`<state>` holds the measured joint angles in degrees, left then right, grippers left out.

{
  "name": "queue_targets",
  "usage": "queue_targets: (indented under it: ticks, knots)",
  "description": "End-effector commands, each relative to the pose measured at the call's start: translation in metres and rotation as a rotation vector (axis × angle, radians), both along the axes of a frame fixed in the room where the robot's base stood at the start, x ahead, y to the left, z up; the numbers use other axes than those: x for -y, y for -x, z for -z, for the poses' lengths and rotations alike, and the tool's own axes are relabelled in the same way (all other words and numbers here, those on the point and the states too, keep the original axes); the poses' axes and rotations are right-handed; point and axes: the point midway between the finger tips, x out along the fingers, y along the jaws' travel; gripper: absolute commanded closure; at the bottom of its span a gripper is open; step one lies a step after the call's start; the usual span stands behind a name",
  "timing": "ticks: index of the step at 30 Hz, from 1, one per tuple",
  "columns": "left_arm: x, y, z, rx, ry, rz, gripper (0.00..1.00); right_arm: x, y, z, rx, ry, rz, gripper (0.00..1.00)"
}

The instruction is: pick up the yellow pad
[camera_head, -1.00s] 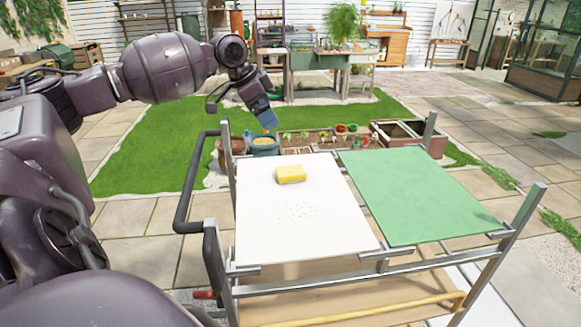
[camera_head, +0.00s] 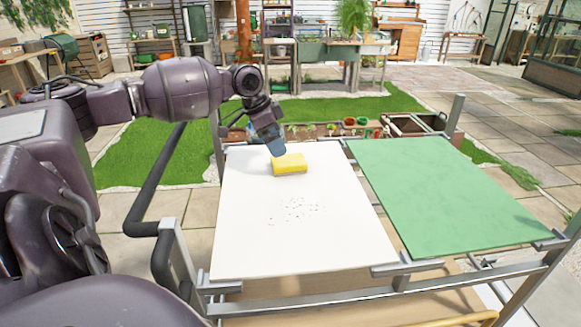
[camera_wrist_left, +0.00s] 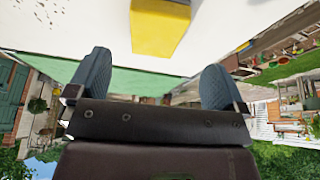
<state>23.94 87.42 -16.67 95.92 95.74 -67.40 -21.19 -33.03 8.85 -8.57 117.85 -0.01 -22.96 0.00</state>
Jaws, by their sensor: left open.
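The yellow pad (camera_head: 290,164) is a small block lying on the white board (camera_head: 290,240), near its far edge. My left gripper (camera_head: 277,150) is just beyond and above the pad in the head view, its blue-grey fingertip close to the pad's far left corner. In the left wrist view the two fingers of my left gripper (camera_wrist_left: 158,85) stand wide apart with nothing between them. The pad (camera_wrist_left: 160,27) shows ahead of them, roughly centred across the gap. My right gripper is not in view.
Small dark specks (camera_head: 297,209) lie on the white board in front of the pad. A green board (camera_head: 440,195) lies to the right. Metal cart posts (camera_head: 455,115) rise at the corners. Planters and a wooden crate (camera_head: 415,123) stand on the ground behind.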

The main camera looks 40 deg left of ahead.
Motion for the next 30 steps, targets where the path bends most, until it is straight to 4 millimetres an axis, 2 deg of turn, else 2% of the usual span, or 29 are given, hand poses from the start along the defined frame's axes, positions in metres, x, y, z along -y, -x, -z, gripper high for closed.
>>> queue_targets:
  ticks: [1, 7, 18, 26, 30]
  knots:
    - [0.002, -0.002, 0.009, -0.004, 0.001, 0.000, 0.02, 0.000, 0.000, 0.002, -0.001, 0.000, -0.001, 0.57]
    - [0.005, -0.005, 0.018, -0.002, 0.000, 0.000, 0.02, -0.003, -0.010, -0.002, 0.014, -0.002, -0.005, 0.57]
    - [0.019, -0.018, 0.060, -0.005, 0.001, 0.002, 0.02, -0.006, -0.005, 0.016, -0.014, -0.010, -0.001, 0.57]
    - [0.020, -0.019, 0.059, -0.001, -0.001, 0.001, 0.02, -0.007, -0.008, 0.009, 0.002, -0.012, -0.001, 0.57]
    - [0.020, -0.019, 0.059, -0.001, -0.001, 0.000, 0.22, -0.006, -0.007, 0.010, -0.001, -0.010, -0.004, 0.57]
